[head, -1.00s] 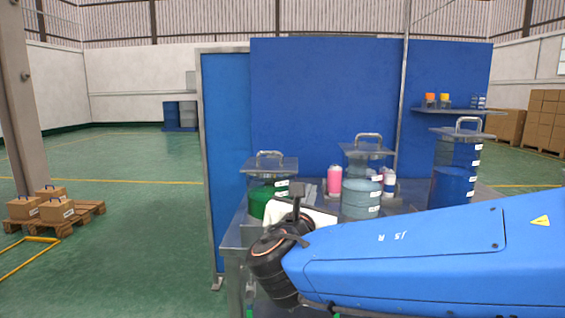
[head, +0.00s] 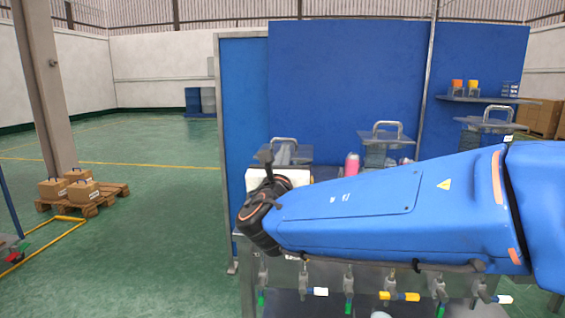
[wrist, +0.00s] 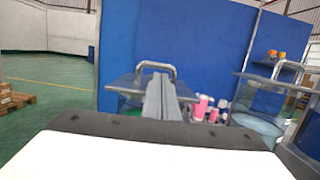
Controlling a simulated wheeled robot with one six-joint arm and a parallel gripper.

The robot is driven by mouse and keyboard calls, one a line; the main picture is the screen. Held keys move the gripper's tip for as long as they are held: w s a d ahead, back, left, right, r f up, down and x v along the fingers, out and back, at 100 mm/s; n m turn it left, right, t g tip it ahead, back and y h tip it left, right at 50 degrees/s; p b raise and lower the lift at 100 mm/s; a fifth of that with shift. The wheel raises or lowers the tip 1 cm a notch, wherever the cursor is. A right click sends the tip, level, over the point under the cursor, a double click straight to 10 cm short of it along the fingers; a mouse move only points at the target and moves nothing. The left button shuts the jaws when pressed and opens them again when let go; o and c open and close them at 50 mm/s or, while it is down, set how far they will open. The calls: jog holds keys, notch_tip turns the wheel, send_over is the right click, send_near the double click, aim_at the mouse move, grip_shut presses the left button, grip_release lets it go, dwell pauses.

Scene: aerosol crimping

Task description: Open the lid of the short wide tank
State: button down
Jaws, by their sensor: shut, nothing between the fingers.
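The short wide tank, at the left of the row, is mostly hidden by my arm; a little of its green content (wrist: 122,103) shows in the wrist view. Its flat grey lid (wrist: 122,86) lies level on top and carries an arched metal handle (wrist: 156,66). The lid's handle also shows in the head view (head: 284,140). My gripper (wrist: 164,80) is shut and empty. Its fingertips point towards the handle and overlap its lower right part in the wrist view; I cannot tell whether they touch it.
A middle tank (wrist: 258,126) with its own handled lid (head: 387,138) stands to the right, and a taller tank's lid (head: 490,123) farther right. Pink cans (wrist: 201,106) stand between. A blue panel (head: 345,90) closes off the back. Several valves (head: 348,283) line the bench front.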

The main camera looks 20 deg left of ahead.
jog(key=shift+x, duration=0.8)
jog(key=shift+r, duration=0.15)
jog(key=shift+r+g, duration=0.3)
